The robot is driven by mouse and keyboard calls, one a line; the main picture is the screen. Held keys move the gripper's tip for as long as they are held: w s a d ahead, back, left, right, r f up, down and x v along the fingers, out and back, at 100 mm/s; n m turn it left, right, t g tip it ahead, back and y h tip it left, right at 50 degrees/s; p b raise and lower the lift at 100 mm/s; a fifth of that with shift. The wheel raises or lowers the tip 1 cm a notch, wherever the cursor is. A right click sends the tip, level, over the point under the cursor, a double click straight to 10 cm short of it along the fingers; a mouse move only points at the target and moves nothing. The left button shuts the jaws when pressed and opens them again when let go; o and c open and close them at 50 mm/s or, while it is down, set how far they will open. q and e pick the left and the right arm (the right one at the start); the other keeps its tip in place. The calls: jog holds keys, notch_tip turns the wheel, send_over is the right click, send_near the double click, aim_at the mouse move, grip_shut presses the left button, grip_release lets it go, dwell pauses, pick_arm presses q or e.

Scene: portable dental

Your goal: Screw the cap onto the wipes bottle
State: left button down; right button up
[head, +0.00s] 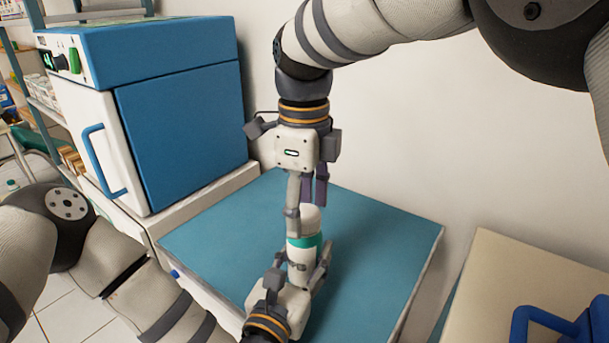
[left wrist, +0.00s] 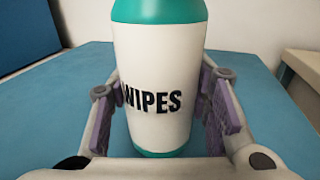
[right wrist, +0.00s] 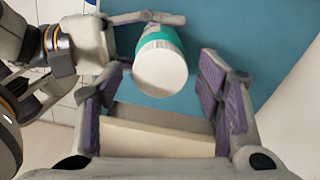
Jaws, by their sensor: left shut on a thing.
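The wipes bottle (head: 303,254) stands upright on the blue-topped counter, white with a teal band near its top. The left wrist view shows its body with the WIPES label (left wrist: 157,100). My left gripper (head: 308,268) is shut around the bottle's body, one finger on each side. A white rounded cap (head: 309,217) sits on top; its flat end faces up in the right wrist view (right wrist: 160,72). How tightly it is seated cannot be told. My right gripper (right wrist: 163,85) points down above the bottle, fingers apart and nothing clamped between them.
A blue and white cabinet unit (head: 180,115) stands to the left of the blue counter top (head: 225,235). The wall is close behind. A cream side table (head: 500,275) with a blue object (head: 560,325) is at the lower right. The counter around the bottle is clear.

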jog(key=shift+r, duration=2.2)
jog(key=shift+c, duration=0.5)
